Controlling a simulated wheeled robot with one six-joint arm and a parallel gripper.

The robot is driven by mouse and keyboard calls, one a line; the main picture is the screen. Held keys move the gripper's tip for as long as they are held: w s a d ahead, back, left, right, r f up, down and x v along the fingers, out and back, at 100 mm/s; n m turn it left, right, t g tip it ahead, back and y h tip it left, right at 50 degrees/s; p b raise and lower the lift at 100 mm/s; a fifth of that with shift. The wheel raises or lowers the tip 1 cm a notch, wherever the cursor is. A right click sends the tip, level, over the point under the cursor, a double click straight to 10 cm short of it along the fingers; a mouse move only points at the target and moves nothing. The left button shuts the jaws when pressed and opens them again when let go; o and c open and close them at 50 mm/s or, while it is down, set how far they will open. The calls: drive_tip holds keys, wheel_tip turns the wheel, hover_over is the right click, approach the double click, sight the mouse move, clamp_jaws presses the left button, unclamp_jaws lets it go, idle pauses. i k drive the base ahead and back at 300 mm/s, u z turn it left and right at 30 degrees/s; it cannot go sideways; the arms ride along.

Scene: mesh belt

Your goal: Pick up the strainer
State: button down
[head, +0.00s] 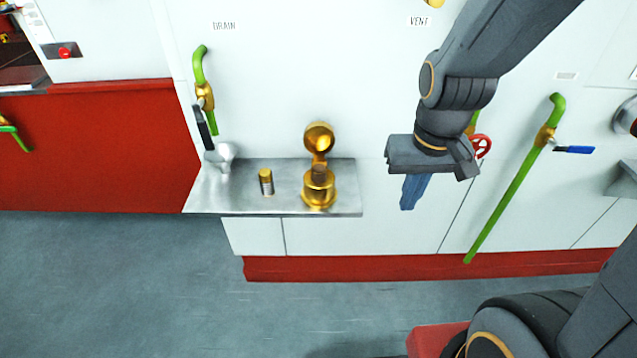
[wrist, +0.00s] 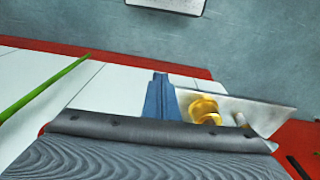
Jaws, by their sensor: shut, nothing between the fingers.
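A brass fitting (head: 319,192) with a round raised cap stands on a metal shelf (head: 345,203). A brownish piece shows at its middle. A small cylinder (head: 265,182) with a brass top and grey body stands upright to its left. I cannot tell for certain which of these is the strainer. My gripper (head: 409,204) is right of the shelf, shut and empty, with its blue fingers pointing down. In the wrist view the fingers (wrist: 160,82) are together, and the brass fitting (wrist: 204,109) and small cylinder (wrist: 241,120) are to their right, apart from them.
A green pipe with a brass valve and dark handle (head: 199,122) is left of the shelf. A red handwheel (head: 481,146) is just behind my gripper. A long green pipe (head: 505,205) with a blue lever (head: 574,150) is at right. The grey floor (head: 120,290) is clear.

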sight(320, 170)
drive_tip(key=z, duration=2.1)
drive_tip(key=k, duration=1)
drive_tip(key=u, duration=0.95)
drive_tip(key=i, duration=0.5)
